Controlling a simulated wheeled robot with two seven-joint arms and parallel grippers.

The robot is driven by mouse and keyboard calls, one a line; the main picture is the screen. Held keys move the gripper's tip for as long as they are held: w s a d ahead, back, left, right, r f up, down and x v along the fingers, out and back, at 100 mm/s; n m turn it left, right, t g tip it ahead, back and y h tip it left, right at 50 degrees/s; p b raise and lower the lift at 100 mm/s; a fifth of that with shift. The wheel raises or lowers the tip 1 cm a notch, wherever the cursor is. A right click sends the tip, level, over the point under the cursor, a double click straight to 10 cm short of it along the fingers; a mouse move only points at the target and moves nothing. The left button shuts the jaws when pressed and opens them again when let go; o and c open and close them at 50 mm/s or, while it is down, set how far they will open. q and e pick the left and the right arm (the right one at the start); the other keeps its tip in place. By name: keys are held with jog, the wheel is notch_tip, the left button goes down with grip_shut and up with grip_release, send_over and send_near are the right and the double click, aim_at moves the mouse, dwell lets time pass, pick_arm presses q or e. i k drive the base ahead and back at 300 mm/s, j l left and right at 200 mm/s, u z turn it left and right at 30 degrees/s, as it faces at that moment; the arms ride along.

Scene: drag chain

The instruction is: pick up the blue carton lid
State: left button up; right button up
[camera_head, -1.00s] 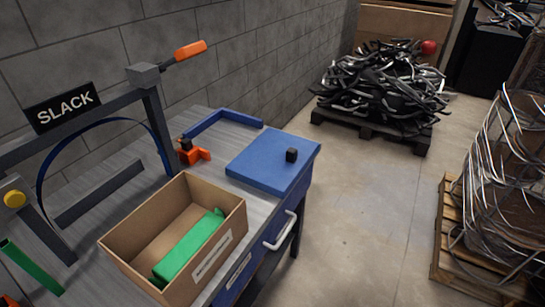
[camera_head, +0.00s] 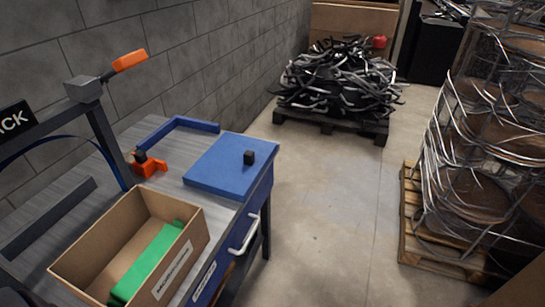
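The blue carton lid (camera_head: 220,170) is a flat blue panel with a small black knob (camera_head: 249,157) on top. It lies flat at the right end of the grey workbench, above the blue drawer unit. Neither of my grippers shows in the head view.
An open cardboard carton (camera_head: 75,262) holding a green piece (camera_head: 147,264) stands left of the lid. An orange clamp (camera_head: 148,165) and a blue L-shaped bracket (camera_head: 178,124) are behind. Pallets with scrap (camera_head: 340,82) and wire reels (camera_head: 490,150) stand right; the floor (camera_head: 330,210) between is clear.

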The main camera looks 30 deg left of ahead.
aim_at(233, 157)
jog(key=i+u, duration=0.15)
jog(key=i, duration=0.35)
jog(key=i+l+u, duration=0.1)
jog(key=i, duration=0.35)
jog(key=i+l+u, duration=0.15)
jog(key=i, duration=0.35)
jog(key=i+l+u, duration=0.1)
jog(key=i, duration=0.35)
jog(key=i+l+u, duration=0.15)
jog(key=i, duration=0.35)
jog(key=i+j+u, duration=0.2)
jog(key=i+u, duration=0.6)
jog(key=i, duration=0.2)
jog(key=i+l+u, duration=0.15)
jog(key=i+u, duration=0.25)
jog(key=i+l+u, duration=0.4)
jog(key=i, duration=0.2)
jog(key=i+j+u, duration=0.1)
jog(key=i+u, duration=0.35)
jog(key=i+l+u, duration=0.15)
jog(key=i+u, duration=0.3)
jog(key=i, duration=0.2)
jog(key=i+l+u, duration=0.3)
jog(key=i+u, duration=0.3)
jog(key=u, duration=3.55)
